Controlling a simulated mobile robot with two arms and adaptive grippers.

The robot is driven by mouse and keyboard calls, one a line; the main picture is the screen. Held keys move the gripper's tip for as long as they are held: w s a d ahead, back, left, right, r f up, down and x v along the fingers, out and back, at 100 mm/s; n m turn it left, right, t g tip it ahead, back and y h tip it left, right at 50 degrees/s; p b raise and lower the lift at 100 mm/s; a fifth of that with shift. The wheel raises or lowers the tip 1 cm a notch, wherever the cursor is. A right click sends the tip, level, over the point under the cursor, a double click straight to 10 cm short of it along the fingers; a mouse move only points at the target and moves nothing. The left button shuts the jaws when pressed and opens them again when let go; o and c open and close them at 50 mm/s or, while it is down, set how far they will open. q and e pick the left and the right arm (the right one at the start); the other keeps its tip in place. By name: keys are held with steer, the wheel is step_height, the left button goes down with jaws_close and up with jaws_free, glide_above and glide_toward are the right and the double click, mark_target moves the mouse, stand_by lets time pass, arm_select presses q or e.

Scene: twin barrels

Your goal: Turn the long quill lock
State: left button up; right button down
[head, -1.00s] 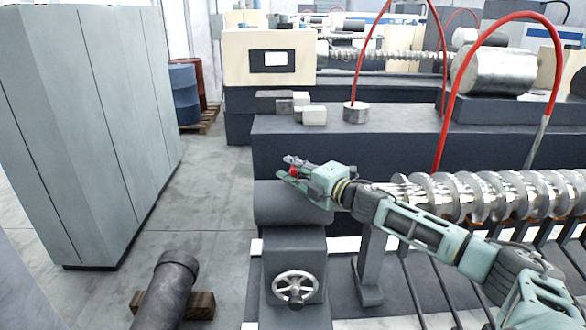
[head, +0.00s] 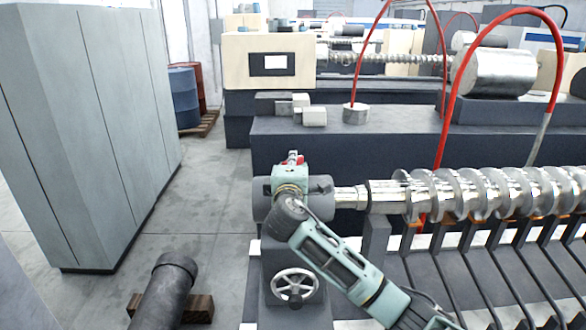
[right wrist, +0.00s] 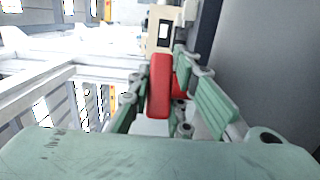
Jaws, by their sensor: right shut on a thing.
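The quill lock's red handle (head: 294,157) shows at the top of the dark grey tailstock (head: 320,187), partly hidden by my right gripper (head: 292,161). In the right wrist view the red handle (right wrist: 160,86) stands upright between the green fingers of my right gripper (right wrist: 165,90). This gripper is shut on the handle. In the head view it points away from me, and its wrist covers the left part of the tailstock. The lock's base is hidden. My left gripper is in neither current view.
A shiny screw shaft (head: 480,192) extends right over dark bars. A dark pipe (head: 165,290) lies at lower left. A grey cabinet (head: 90,130) stands left, with open floor (head: 215,190) between.

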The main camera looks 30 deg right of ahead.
steer(key=m+g+h+b, duration=0.1)
steer(key=g, duration=0.1)
steer(key=m+g+h+b, duration=0.3)
steer(key=m+g+h, duration=0.1)
steer(key=shift+a+f+b, duration=0.1)
steer(key=shift+f+b, duration=0.15)
steer(key=shift+b, duration=0.1)
steer(key=shift+r+m+g+h+b, duration=0.1)
steer(key=shift+m+g+h+b, duration=0.35)
steer(key=shift+m+g+b, duration=0.45)
steer(key=shift+r+m+g+h+b, duration=0.1)
steer(key=shift+m+g+h+b, duration=0.35)
steer(key=shift+g, duration=0.75)
steer(key=c, duration=1.6)
jaws_free()
steer(key=v, duration=1.2)
steer(key=shift+w, duration=0.15)
steer(key=shift+f, duration=0.1)
